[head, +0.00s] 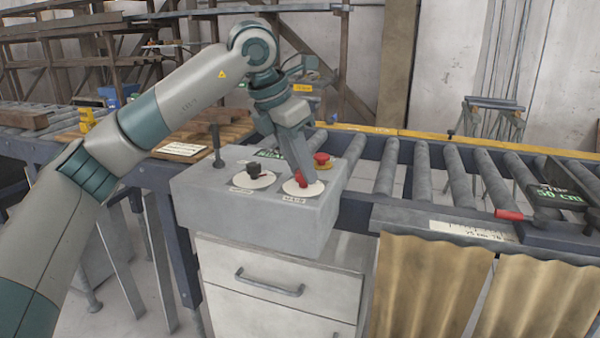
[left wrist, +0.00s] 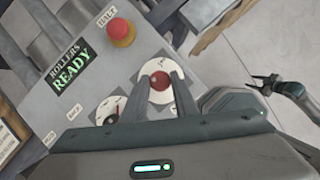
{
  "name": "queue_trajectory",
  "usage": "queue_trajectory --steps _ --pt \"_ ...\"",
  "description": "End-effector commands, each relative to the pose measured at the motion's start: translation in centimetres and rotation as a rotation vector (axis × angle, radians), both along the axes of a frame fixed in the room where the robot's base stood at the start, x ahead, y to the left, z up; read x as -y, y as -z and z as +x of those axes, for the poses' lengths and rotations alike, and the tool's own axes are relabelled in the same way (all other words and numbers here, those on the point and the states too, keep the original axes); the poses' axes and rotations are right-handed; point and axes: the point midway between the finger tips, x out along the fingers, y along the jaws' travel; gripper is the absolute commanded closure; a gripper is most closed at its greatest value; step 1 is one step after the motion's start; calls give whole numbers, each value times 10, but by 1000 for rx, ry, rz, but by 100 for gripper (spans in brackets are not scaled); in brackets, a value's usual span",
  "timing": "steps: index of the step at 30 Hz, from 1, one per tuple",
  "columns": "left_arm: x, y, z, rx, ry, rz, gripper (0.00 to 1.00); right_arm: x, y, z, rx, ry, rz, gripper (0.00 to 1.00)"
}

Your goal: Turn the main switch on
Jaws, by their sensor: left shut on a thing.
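A grey control box (head: 270,215) carries the main switch, a red knob (head: 301,180) on a white round plate with a label at its front. My left gripper (head: 305,172) reaches down from above and is shut on this red knob. In the left wrist view the red knob (left wrist: 159,81) shows between the two fingers, on its white plate. What looks like my right gripper (left wrist: 265,84) shows small and dark at the right of the left wrist view, away from the box; its jaws are too small to judge. It is not in the head view.
A red HALT button (head: 321,159) on a yellow base stands close behind. A display reads ROLLERS READY (left wrist: 70,70). A roller conveyor (head: 421,170) runs right; drawers (head: 275,300) lie below.

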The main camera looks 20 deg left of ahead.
Motion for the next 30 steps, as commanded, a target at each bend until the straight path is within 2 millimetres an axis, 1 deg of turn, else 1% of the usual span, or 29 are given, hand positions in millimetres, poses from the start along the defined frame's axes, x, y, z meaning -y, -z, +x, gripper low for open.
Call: queue_trajectory --steps 3,6,15,26,27,29,30 --pt "1 1 0 3 -82 0 96 1 -15 -4 5 1 0 56" --pt "1 0 0 3 -137 -1 96 1 -25 -7 5 1 -1 56" --pt "1 0 0 1 -217 -1 96 -6 -24 -2 37 -6 18 56" --pt "1 -1 0 0 -221 0 96 -6 -24 -1 40 -7 19 56" --pt "1 -1 0 0 -221 0 69 -6 -24 -1 40 -7 19 56" --pt "1 -1 -1 0 -221 0 56 -6 -24 -1 40 -7 19 56" --pt "1 0 -1 0 -221 -1 56 -6 -24 -1 40 -7 19 56"
